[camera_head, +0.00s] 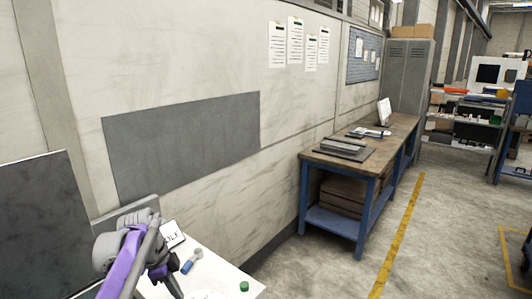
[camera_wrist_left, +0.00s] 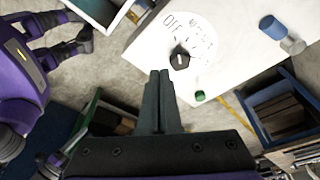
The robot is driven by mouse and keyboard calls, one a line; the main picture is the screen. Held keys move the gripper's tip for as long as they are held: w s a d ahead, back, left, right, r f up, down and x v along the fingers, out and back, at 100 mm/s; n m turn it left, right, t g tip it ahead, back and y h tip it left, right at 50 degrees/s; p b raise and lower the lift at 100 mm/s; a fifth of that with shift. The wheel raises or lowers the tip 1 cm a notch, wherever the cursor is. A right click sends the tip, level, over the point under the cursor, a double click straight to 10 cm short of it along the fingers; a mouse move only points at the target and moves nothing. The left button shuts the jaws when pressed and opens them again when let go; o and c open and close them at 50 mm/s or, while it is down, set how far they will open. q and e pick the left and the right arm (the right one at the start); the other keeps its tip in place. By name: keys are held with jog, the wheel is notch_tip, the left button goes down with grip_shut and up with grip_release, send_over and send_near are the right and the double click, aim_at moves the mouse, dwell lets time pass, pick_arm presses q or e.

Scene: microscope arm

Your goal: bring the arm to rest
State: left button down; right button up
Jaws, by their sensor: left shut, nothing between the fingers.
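My left arm (camera_head: 130,252), grey and purple, comes in at the bottom left of the head view, over a white tabletop (camera_head: 228,275). In the left wrist view, my left gripper (camera_wrist_left: 160,76) is shut and empty, its two dark fingers pressed together. Beyond its tips, on the white tabletop (camera_wrist_left: 235,60), is a black knob (camera_wrist_left: 180,58) on a round printed dial (camera_wrist_left: 190,30) with lettering that seems to include "OFF". The fingertips look near the knob; I cannot tell if they touch it.
A blue and grey cylinder piece (camera_head: 191,262), a small green cap (camera_head: 244,286) and a lettered card (camera_head: 172,234) are on the white tabletop. A blue-framed workbench (camera_head: 352,160) stands along the wall.

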pick_arm(q)
jog(key=s+d+f+n+t+y, duration=0.1)
jog(key=s+f+n, duration=0.4)
jog(key=s, duration=0.7)
jog(key=s+d+f+n+t+y, duration=0.1)
jog(key=s+d+f+n+t, duration=0.3)
jog(key=s+n, duration=0.6)
jog(key=s+f, duration=0.1)
jog(key=s, duration=0.1)
jog(key=shift+s+n+y, duration=0.3)
jog(key=shift+y, duration=0.1)
